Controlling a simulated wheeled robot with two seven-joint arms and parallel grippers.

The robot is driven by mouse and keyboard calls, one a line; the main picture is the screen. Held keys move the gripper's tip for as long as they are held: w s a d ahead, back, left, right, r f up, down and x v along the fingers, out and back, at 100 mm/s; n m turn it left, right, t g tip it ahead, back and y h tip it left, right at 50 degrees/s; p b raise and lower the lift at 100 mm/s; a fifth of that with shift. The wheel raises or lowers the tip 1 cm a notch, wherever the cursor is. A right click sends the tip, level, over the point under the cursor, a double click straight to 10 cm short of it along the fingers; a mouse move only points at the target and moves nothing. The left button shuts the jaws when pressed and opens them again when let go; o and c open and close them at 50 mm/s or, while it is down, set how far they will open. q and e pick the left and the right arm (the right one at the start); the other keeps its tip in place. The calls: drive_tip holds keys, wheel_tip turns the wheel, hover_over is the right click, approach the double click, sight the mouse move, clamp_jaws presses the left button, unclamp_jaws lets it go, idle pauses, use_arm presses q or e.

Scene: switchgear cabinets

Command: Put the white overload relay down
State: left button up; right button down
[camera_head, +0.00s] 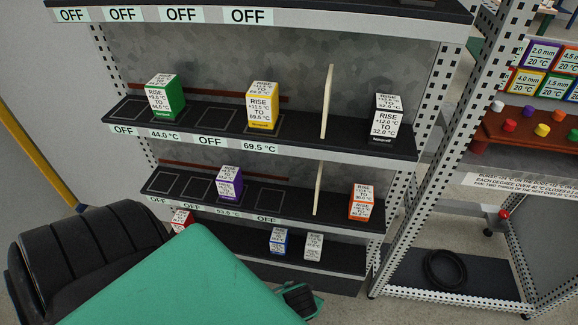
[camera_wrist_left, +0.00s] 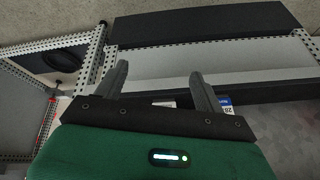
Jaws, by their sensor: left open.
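A white overload relay (camera_head: 313,246) stands upright on the bottom shelf (camera_head: 345,262) in the head view, right of a blue relay (camera_head: 278,240). My left gripper (camera_head: 300,298) is low in front of that shelf, partly hidden by my green arm link. A piece of the blue relay (camera_wrist_left: 226,104) shows beside the right-hand finger. A small white patch behind the gripper body is too covered to identify. My right gripper is not in view.
Green (camera_head: 166,97), yellow (camera_head: 262,105) and black (camera_head: 385,119) relays stand on the upper shelf. Purple (camera_head: 229,184) and orange (camera_head: 361,202) ones stand on the middle shelf. A red relay (camera_head: 181,219) sits lower left. A perforated post (camera_head: 425,195) rises at right.

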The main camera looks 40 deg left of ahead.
use_arm(q)
drive_tip(key=s+f+m+g+h, duration=0.1)
drive_tip(key=s+f+m, duration=0.1)
drive_tip(key=s+f, duration=0.3)
drive_tip(key=s+d+f+m+g+h, duration=0.1)
drive_tip(key=s+f+m, duration=0.2)
drive_tip(key=f, duration=0.7)
drive_tip(key=s, duration=0.2)
drive_tip(key=shift+s+d+h, duration=0.2)
drive_tip(key=shift+s+h, duration=0.2)
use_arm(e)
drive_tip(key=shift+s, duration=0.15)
use_arm(q)
drive_tip(key=shift+f, duration=0.1)
